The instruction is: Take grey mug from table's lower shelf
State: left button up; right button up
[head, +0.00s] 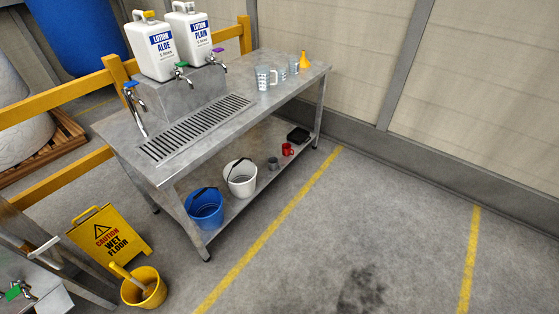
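The grey mug (273,163) is small and stands on the lower shelf (256,185) of the steel table (228,122). It is between the white bucket (241,180) on its left and the red mug (287,150) on its right. A dark box-like item (298,135) is farther along the shelf. The table top overhangs the shelf, and the grey mug shows below its front edge. Neither of my grippers shows in the head view.
A blue bucket (205,207) stands at the shelf's near end. Lotion jugs (154,48), taps and measuring jugs (263,78) are on top. A yellow wet floor sign (108,236) and yellow bucket (145,287) stand at lower left. The floor (400,210) in front is clear.

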aim_at(273, 162)
jog(key=u, duration=0.3)
jog(key=i+l+u, duration=0.2)
jog(key=u, duration=0.2)
jog(key=i+l+u, duration=0.5)
jog(key=l+u, duration=0.3)
jog(key=i+l, duration=0.15)
jog(key=l, duration=0.25)
jog(key=i+l, duration=0.15)
jog(key=l, duration=0.25)
jog(key=i+l+u, duration=0.1)
jog(key=l, duration=0.25)
jog(key=i+l, duration=0.25)
jog(key=l, duration=0.15)
